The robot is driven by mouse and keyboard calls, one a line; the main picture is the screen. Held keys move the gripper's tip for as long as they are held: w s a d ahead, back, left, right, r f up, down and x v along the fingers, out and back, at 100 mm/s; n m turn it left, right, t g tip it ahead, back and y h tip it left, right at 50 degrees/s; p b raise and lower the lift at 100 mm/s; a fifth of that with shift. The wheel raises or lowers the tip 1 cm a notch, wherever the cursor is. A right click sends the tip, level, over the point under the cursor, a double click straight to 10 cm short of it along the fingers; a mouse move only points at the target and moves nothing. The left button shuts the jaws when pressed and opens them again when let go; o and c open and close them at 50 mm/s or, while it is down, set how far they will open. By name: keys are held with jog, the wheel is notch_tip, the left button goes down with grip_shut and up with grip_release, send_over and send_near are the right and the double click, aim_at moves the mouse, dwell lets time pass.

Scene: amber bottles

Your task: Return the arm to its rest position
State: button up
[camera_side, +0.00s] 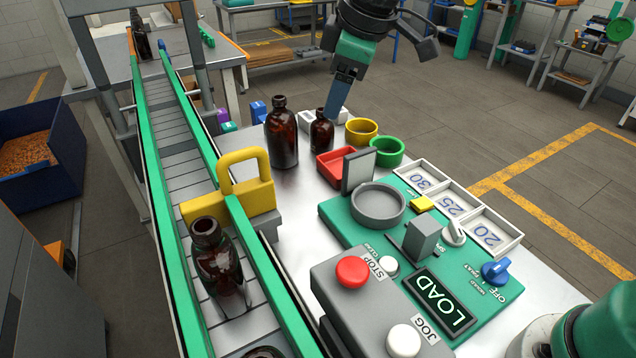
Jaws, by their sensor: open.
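My gripper (334,108) hangs from the top of the view with its blue fingers pointing down. It looks empty, and the gap between its fingers is hard to see from this side. In the picture its tips lie just right of a small amber bottle (321,131); whether they touch it I cannot tell. A larger amber bottle (282,138) stands upright to the left on the metal table (300,205).
A conveyor (180,165) with green rails carries amber bottles, one near (218,265) and one far (141,38). A yellow guard (245,185) stands beside it. Red (338,165), yellow (361,131) and green (387,152) containers and a green control panel (350,218) occupy the table.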

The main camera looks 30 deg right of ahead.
jog(key=s+d+f+m+t, duration=0.2)
jog(key=s+d+f+m, duration=0.6)
jog(key=s+d+m, duration=0.1)
jog(key=shift+s+d+f+m+t+h, duration=0.3)
jog(key=shift+s+d+m+t, duration=0.15)
jog(key=shift+d, duration=0.45)
